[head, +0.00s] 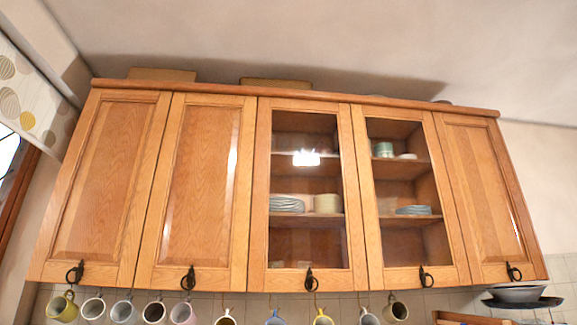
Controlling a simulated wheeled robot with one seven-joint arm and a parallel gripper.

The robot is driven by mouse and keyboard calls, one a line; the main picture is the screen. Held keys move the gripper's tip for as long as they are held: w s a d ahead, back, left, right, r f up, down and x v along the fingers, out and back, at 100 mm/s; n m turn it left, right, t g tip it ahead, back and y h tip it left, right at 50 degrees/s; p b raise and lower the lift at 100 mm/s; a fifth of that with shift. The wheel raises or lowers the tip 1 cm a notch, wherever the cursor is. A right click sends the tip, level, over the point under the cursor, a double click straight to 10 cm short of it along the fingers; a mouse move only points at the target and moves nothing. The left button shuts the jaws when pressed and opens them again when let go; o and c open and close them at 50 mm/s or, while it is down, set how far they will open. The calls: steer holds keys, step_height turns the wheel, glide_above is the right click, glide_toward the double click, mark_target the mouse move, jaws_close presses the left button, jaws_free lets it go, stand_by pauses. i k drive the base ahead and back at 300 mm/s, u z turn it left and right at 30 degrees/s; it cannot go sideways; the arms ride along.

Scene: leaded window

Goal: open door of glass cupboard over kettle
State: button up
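Two glass-fronted doors are in the middle and right of the wall cupboard in the head view: a left glass door (285,280) and a right glass door (405,277). Both look closed. Each has a dark drop handle near its bottom edge, the left handle (310,279) and the right handle (426,276). Plates (287,204) and bowls (384,150) show on shelves behind the glass. A bright reflection lies on the left pane. No kettle is in view, so I cannot tell which glass door is over it. My gripper is not in view.
Solid wooden doors (196,190) flank the glass ones. Several mugs (154,311) hang in a row just below the cupboard. Plates on a dark rack (521,302) stand at lower right. A patterned blind (30,95) hangs at left. The counter is out of view.

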mark_target(355, 279)
steer(key=k, duration=0.55)
steer(key=u, duration=0.1)
steer(key=i, duration=1.6)
steer(key=z, duration=0.6)
